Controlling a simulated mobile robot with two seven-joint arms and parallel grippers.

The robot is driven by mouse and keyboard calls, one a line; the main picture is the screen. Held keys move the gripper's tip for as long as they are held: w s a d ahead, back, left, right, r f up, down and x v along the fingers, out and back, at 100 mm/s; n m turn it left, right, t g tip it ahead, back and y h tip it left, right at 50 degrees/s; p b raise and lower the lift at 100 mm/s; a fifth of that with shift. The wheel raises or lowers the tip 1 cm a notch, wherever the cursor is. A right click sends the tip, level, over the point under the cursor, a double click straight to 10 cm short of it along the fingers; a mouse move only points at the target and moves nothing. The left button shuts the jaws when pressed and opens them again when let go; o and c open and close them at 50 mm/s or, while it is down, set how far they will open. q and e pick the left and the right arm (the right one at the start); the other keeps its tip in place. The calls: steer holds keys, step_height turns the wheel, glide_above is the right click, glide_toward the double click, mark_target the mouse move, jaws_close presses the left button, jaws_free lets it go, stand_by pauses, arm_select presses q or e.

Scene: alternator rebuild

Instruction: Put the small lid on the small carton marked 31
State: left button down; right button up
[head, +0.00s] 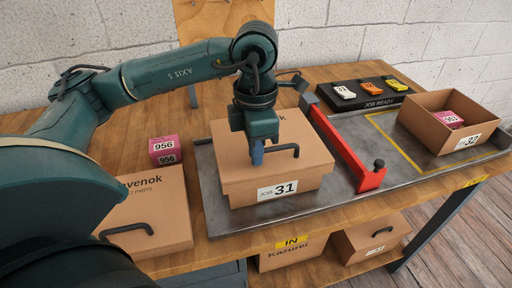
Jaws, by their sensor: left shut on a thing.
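The small carton marked 31 (240,196) stands on the grey metal tray, its label facing me. The small brown cardboard lid (308,150) with a black bar handle lies over its top. The lid looks roughly level and lined up with the carton; I cannot tell whether it is fully seated. My left gripper (257,157) points down over the lid and is shut on its handle near the left end. The gripper and wrist hide part of the lid's back and middle. My right gripper is not in view.
A red bar (345,150) crosses the tray (405,190) right of the carton. An open carton marked 32 (437,133) holds a pink box. A pink 956 box (164,150) and a handled cardboard piece (150,215) are left. A tag board (368,102) stands behind.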

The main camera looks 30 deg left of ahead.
arm_select(q)
steer(key=shift+f, duration=0.15)
steer(key=shift+f, duration=0.2)
steer(key=c, duration=1.5)
jaws_free()
steer(key=shift+r, duration=0.1)
steer(key=shift+r, duration=0.1)
steer(key=shift+r, duration=0.25)
step_height(320, 180, up, 12)
steer(key=shift+w+f+p, duration=0.1)
steer(key=shift+f+p, duration=0.1)
steer(key=shift+p, duration=0.4)
